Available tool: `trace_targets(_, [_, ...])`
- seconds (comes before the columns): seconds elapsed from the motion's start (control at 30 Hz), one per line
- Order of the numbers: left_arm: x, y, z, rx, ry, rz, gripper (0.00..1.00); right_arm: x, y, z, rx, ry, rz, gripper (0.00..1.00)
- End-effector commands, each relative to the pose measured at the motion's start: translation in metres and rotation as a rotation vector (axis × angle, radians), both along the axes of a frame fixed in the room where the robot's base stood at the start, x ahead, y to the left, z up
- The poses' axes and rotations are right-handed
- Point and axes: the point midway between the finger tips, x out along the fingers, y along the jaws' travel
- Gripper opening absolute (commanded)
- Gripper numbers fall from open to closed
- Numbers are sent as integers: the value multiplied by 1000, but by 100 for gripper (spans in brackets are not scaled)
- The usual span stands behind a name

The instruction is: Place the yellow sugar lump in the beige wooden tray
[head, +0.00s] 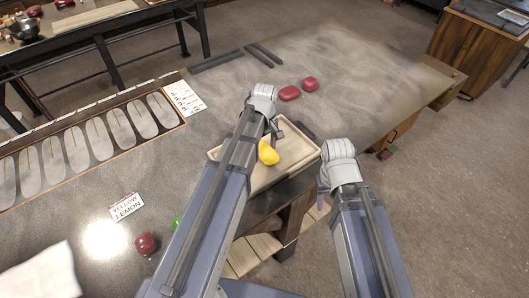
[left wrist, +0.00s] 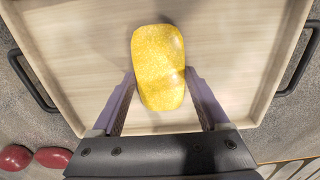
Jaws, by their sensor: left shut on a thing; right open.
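The yellow sugar lump (head: 268,153) shows over the beige wooden tray (head: 298,156) in the head view. In the left wrist view the lump (left wrist: 160,65) sits between the two fingers of my left gripper (left wrist: 160,100), which is shut on it. The tray (left wrist: 75,60) fills the background behind it, with dark handles at both sides. I cannot tell whether the lump touches the tray floor. In the head view my left arm covers part of the tray. My right gripper (head: 322,182) is open and empty near the tray's right end.
Two red lumps (head: 289,93) (head: 310,84) lie on the table beyond the tray. A red lump (head: 146,244) and a green lump (head: 177,222) lie near a "yellow lemon" card (head: 125,206). A long compartmented box (head: 84,142) stands at left. The table's far right is clear.

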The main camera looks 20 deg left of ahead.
Motion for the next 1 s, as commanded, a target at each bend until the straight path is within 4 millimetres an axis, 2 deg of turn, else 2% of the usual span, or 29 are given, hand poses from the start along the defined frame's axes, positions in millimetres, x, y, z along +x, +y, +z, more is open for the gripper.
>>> trace_targets(0.4, [0,0,-6,0,0,0,17,0,0,-7,0,0,0,50])
trace_targets(0.43, [0,0,-5,0,0,0,81,0,0,-5,0,0,0,50])
trace_targets(0.6, [0,0,-4,0,0,0,100,0,0,-4,0,0,0,50])
trace_targets(1.0, [0,0,1,0,0,0,100,0,0,1,0,0,0,50])
